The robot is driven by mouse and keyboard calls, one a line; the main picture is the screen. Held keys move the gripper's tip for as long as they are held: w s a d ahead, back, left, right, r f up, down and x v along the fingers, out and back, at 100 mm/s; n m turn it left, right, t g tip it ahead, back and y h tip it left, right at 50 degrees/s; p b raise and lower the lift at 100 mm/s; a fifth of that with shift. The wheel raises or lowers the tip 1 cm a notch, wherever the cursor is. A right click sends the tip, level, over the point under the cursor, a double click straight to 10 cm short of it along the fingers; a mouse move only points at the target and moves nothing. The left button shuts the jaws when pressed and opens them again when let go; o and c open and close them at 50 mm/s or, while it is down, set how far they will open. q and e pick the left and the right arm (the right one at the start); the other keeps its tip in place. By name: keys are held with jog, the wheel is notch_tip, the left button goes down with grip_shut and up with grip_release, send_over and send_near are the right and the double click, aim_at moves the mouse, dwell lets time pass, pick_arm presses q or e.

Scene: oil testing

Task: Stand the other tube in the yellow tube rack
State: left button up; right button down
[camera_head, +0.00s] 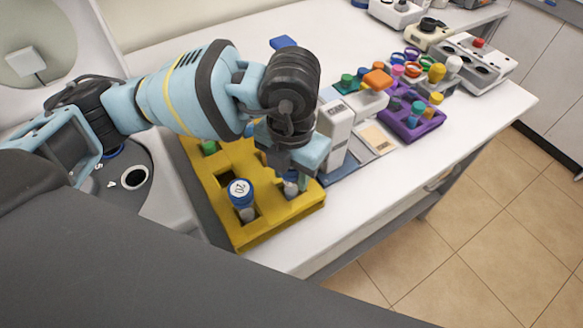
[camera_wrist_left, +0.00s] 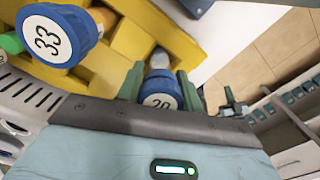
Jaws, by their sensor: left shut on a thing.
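The yellow tube rack (camera_head: 275,226) lies on the white bench at its front edge. My left gripper (camera_head: 291,180) points down over the rack's right part. It is shut on a blue-capped tube, partly hidden by the fingers; in the left wrist view its cap (camera_wrist_left: 160,90) reads 20, between the two fingers. The tube's lower end is at a rack opening; I cannot tell how deep it sits. My right gripper is not in view.
A white device (camera_head: 335,128) stands close to the right of my left gripper. A purple rack (camera_head: 424,128) with coloured caps and several instruments lie farther along the bench. A green cap (camera_head: 209,147) shows at the yellow rack's far left. The bench's front edge is close to the rack.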

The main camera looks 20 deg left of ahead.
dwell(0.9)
pick_arm(q)
jog(key=o, duration=1.1)
notch_tip(320, 180, up, 8)
jog(key=shift+f+p, duration=0.1)
jog(key=shift+p, duration=0.2)
